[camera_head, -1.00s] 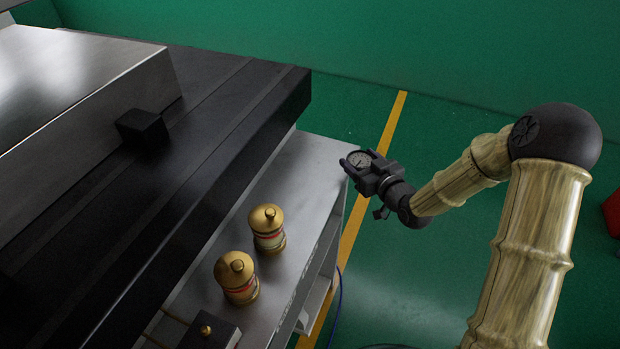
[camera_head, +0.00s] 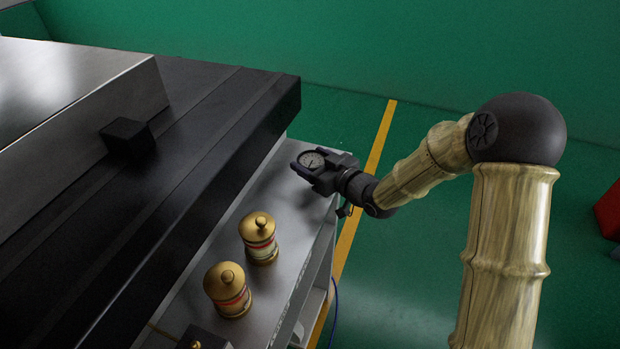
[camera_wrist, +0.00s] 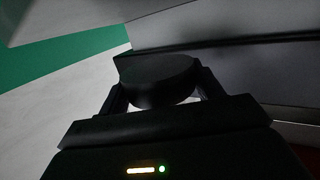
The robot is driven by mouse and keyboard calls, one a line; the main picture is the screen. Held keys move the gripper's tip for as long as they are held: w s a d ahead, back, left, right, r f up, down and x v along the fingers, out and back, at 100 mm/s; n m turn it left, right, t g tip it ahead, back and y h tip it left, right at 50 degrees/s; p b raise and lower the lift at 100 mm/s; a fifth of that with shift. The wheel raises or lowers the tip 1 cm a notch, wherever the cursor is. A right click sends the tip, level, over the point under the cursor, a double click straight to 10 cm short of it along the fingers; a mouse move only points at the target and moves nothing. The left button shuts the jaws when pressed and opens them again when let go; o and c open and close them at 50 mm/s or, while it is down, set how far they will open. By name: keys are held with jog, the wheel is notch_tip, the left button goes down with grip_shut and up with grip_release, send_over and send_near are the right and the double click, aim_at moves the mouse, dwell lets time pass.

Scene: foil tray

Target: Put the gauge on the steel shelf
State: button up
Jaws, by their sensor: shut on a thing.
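The gauge (camera_head: 311,160) has a round pale dial and a dark body. My gripper (camera_head: 314,169) is shut on it, over the far end of the steel shelf (camera_head: 282,190). The dial faces up toward the head camera. In the wrist view the gauge (camera_wrist: 158,80) shows as a dark round body between my two fingers. Whether its underside touches the shelf cannot be told. The shelf is a grey metal ledge along the side of the black-edged machine.
Two brass-coloured canisters (camera_head: 259,238) (camera_head: 228,290) stand on the nearer part of the shelf. A dark block with a brass knob (camera_head: 197,343) is at the bottom edge. The black machine edge (camera_head: 215,150) rises beside the shelf. Bare shelf lies between the canisters and my gripper.

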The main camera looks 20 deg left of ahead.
jog(key=shift+f, duration=0.9)
jog(key=shift+f, duration=1.85)
jog(key=shift+f, duration=0.1)
jog(key=shift+f, duration=0.15)
jog(key=o, duration=1.1)
